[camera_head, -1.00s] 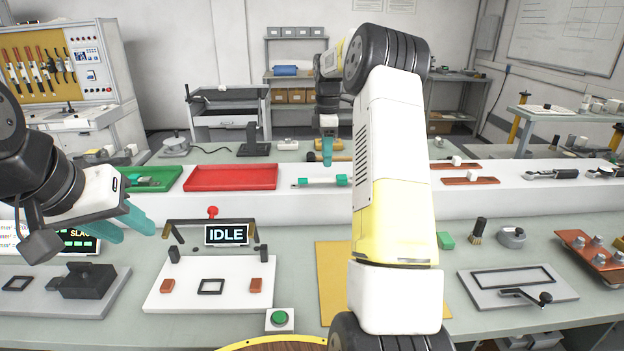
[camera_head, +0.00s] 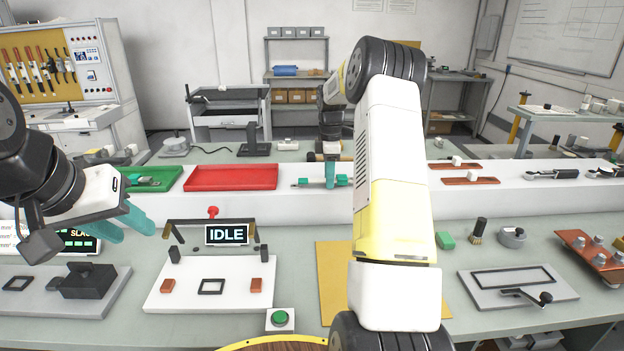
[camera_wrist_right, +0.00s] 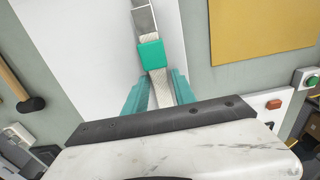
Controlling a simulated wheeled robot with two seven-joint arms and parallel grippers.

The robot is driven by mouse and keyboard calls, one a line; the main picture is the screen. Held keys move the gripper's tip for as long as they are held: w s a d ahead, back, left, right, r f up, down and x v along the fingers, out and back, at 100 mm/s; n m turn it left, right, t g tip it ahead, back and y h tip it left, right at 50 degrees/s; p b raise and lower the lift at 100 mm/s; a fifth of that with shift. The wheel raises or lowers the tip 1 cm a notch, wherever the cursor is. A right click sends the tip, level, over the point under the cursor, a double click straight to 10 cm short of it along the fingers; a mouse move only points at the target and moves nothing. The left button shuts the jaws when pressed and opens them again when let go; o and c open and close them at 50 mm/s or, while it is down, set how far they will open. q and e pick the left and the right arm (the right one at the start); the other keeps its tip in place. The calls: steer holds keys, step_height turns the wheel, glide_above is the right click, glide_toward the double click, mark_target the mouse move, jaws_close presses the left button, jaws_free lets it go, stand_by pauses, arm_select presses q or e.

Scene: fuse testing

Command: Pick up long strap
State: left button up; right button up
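A long pale strip with teal blocks lies on the white raised shelf (camera_head: 315,207); it may be the long strap. Its teal end (camera_head: 342,180) shows in the head view. In the right wrist view one teal block (camera_wrist_right: 151,54) sits just beyond my fingertips. My right gripper (camera_head: 330,178) points down at the strip. In the right wrist view its teal fingers (camera_wrist_right: 160,85) are apart, one on each side of the strip; contact cannot be told. My left gripper (camera_head: 128,225) is open and empty above the bench at the left.
A red tray (camera_head: 231,177) and a green tray (camera_head: 150,178) are left of the strip. Brown strips (camera_head: 470,181) lie on the shelf at right. A white fixture plate (camera_head: 212,290) with an IDLE display (camera_head: 227,235) and a yellow mat (camera_head: 333,280) are nearer.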

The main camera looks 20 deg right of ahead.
jaws_close()
